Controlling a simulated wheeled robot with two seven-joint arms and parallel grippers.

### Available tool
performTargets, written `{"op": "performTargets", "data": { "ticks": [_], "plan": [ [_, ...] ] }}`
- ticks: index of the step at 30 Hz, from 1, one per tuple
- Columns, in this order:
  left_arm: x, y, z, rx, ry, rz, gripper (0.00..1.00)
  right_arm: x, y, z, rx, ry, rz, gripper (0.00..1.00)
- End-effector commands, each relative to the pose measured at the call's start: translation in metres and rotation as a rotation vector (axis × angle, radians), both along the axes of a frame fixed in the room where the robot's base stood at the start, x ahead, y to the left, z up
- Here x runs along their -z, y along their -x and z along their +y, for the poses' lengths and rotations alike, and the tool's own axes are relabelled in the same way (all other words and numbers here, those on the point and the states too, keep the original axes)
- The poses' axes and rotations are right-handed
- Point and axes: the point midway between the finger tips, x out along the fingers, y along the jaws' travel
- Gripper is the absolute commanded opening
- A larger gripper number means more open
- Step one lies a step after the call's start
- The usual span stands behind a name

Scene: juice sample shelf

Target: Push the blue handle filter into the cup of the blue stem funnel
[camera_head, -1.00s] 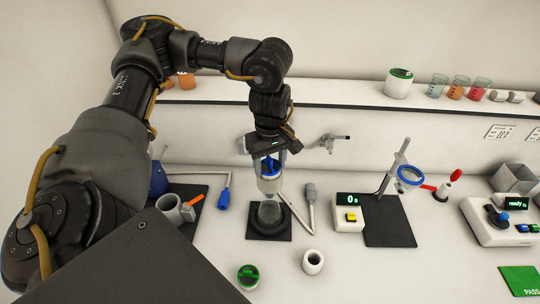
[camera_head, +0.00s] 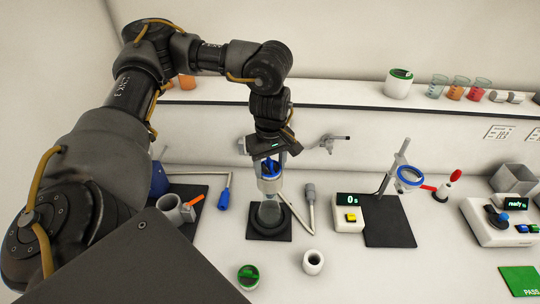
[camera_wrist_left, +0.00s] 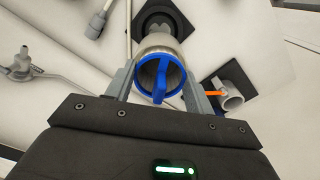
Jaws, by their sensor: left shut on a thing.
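The blue handle filter (camera_head: 269,168), with an upright blue handle, sits between the fingers of my left gripper (camera_head: 269,160). In the left wrist view its blue handle (camera_wrist_left: 160,82) stands inside a blue rim, and the left gripper's fingers (camera_wrist_left: 160,88) close on either side of that rim. The arm and fingers partly hide this stack. I cannot tell how deep the filter sits or clearly make out the funnel's stem. My right gripper is not in view.
A clamp (camera_head: 333,142) sticks out right of the gripper. A grey mug (camera_head: 175,210) is at left.

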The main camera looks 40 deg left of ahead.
Motion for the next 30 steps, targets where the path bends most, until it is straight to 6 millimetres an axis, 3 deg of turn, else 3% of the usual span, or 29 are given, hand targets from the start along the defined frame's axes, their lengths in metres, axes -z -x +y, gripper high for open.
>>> {"op": "performTargets", "data": {
  "ticks": [14,30],
  "plan": [
    [-0.020,0.000,0.000,0.001,-0.001,0.002,0.32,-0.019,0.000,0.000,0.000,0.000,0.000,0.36],
    [-0.038,0.000,0.000,0.001,0.000,0.001,0.32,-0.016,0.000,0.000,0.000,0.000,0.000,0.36]
  ]
}}
